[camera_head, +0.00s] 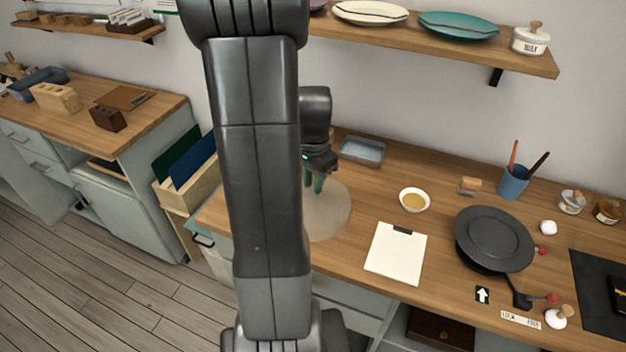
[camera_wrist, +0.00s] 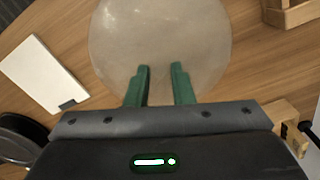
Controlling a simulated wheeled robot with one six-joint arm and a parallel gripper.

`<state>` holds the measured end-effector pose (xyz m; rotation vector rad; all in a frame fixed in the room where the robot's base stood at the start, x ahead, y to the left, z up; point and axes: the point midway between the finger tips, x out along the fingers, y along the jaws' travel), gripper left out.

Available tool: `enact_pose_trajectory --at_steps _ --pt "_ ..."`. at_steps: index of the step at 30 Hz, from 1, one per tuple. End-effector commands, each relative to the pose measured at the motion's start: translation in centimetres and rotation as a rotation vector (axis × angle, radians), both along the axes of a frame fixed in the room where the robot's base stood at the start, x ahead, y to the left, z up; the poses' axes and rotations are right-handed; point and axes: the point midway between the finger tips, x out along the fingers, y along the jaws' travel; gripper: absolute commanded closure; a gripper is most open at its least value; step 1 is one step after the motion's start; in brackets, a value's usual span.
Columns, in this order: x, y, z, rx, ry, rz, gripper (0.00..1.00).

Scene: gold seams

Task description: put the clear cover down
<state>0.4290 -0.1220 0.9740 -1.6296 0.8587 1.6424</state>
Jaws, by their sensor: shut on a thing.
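The clear cover (camera_head: 332,218) is a round, hazy see-through dome over the left part of the wooden counter. It also shows in the wrist view (camera_wrist: 160,30), filling the top middle. My gripper (camera_head: 316,188) is above it, with green fingers pointing down. In the wrist view my gripper's fingers (camera_wrist: 160,68) overlap the cover with a narrow gap between them, shut on it. The gripped part is too faint to make out. I cannot tell whether the cover's rim touches the counter. My arm hides its left side in the head view.
A white clipboard (camera_head: 396,250) and a small bowl of yellow liquid (camera_head: 414,200) lie to the right. A grey-blue tray (camera_head: 362,151) stands behind. A wooden file box (camera_head: 190,178) stands left, beyond the counter's edge.

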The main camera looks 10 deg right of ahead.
Motion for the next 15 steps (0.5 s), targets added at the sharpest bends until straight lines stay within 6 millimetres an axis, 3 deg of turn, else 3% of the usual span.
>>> enact_pose_trajectory --at_steps 6,7,9,10,15 --pt "0.02 -0.01 -0.39 0.000 0.000 0.000 1.00" --pt "0.01 0.00 -0.31 0.000 0.000 0.000 0.75" --pt "0.01 0.00 -0.25 0.000 0.000 0.000 0.61" --pt "0.01 0.00 -0.25 0.000 0.000 0.000 0.57" --pt "0.02 -0.01 -0.23 0.000 0.000 0.000 0.57"
